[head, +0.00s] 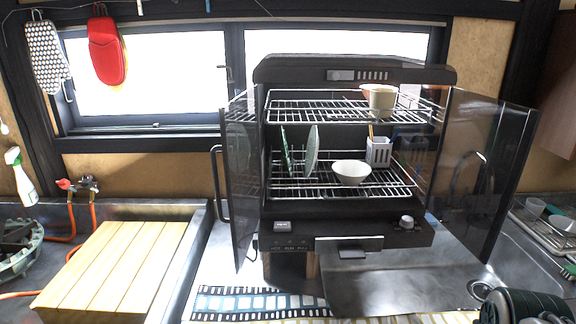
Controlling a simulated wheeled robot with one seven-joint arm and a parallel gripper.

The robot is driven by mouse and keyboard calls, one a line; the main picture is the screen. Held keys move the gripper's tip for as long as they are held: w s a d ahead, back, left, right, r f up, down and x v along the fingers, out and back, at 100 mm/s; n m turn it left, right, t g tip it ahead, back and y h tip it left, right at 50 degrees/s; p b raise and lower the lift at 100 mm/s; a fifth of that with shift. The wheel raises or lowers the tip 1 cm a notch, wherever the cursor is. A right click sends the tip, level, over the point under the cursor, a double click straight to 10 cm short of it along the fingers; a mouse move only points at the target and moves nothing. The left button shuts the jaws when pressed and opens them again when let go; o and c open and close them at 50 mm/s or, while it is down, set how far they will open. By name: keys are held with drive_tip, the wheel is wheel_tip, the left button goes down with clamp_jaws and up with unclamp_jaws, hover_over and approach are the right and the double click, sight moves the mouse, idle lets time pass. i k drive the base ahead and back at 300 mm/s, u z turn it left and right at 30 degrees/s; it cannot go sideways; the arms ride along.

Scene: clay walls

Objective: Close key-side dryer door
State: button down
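A dark dish dryer (346,247) stands on the counter in the head view, with both its tinted see-through doors swung open. The left door (241,180) stands out towards me beside the square key (283,226) on the front panel, and has a curved handle (215,180) on its outer side. The right door (482,165) is open out to the right, on the side of the round knob (406,222). I cannot make out my gripper or its fingers in this view.
Wire racks (345,112) inside hold plates, a white bowl (351,172), a cup (381,98) and a cutlery holder (378,151). A wooden board (115,265) lies left. A dark rounded object (522,306) fills the lower right corner. A dish rack (548,232) stands right.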

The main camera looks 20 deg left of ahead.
sight(239, 120)
drive_tip(key=z, duration=2.3)
drive_tip(key=k, duration=1.35)
drive_tip(key=u, duration=2.5)
drive_tip(key=k, duration=0.5)
drive_tip(key=z, duration=0.65)
drive_tip(key=i, duration=0.75)
drive_tip(key=u, duration=0.1)
